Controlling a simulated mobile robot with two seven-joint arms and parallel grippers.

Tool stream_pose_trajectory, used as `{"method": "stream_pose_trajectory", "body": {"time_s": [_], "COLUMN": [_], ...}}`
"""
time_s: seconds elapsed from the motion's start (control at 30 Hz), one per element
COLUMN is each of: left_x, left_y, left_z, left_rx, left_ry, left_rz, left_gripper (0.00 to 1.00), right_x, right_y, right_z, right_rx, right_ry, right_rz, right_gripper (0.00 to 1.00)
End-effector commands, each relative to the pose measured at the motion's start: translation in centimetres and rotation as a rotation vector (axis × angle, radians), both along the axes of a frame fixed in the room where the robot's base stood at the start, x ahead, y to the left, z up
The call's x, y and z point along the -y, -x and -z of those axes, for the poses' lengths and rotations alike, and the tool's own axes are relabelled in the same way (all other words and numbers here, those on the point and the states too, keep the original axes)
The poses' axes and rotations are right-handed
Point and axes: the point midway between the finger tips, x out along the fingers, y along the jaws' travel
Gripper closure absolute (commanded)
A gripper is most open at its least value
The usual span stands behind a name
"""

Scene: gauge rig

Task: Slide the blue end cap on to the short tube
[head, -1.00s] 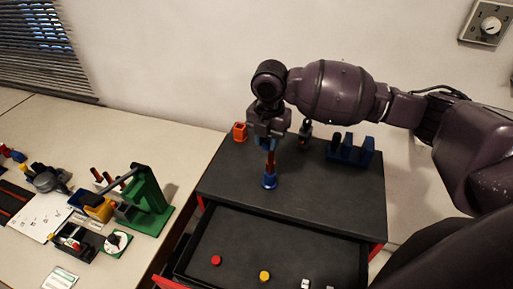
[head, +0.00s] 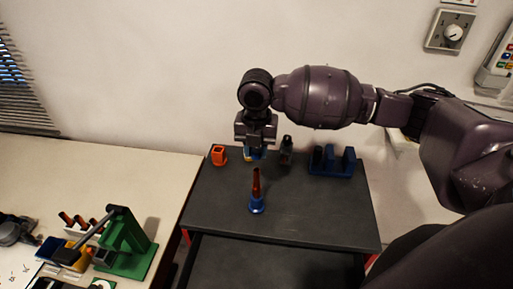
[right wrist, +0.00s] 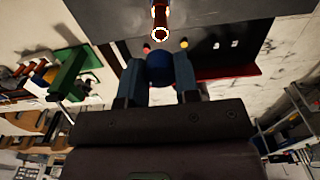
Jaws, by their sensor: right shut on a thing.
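A slim red-brown tube (head: 256,182) stands upright in a round blue base (head: 257,205) on the dark top of the cabinet. My right gripper (head: 256,152) is above and a little behind the tube, apart from it. It is shut on the blue end cap, which shows as a round blue shape (right wrist: 160,69) between the fingers in the right wrist view. In that view the tube's open, ring-shaped end (right wrist: 160,33) lies beyond the cap, clear of the fingertips. In the head view the cap is mostly hidden by the gripper. My left gripper is not in view.
An orange square holder (head: 218,156), a dark upright piece (head: 286,150) and a blue rack (head: 331,162) stand at the back of the cabinet top (head: 320,212). A green frame (head: 128,245) stands on the pale table at left. The cabinet top around the tube is clear.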

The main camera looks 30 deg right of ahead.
Motion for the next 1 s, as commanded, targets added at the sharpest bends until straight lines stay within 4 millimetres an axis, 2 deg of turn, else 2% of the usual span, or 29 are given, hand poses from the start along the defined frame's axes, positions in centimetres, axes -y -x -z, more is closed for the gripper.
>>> {"method": "stream_pose_trajectory", "body": {"time_s": [0.27,0.7,1.0], "left_x": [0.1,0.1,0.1], "left_y": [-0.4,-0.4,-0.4], "left_z": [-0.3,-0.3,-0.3], "left_rx": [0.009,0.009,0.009], "left_ry": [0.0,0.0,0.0], "left_rz": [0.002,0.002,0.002], "left_gripper": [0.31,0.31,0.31], "right_x": [0.0,0.0,0.0], "right_y": [0.0,0.0,0.0], "right_z": [1.1,4.2,4.7], "right_rx": [-0.001,-0.001,0.0], "right_ry": [0.0,0.0,0.0], "right_rz": [0.002,0.001,0.001], "right_gripper": [0.92,0.92,0.92]}}
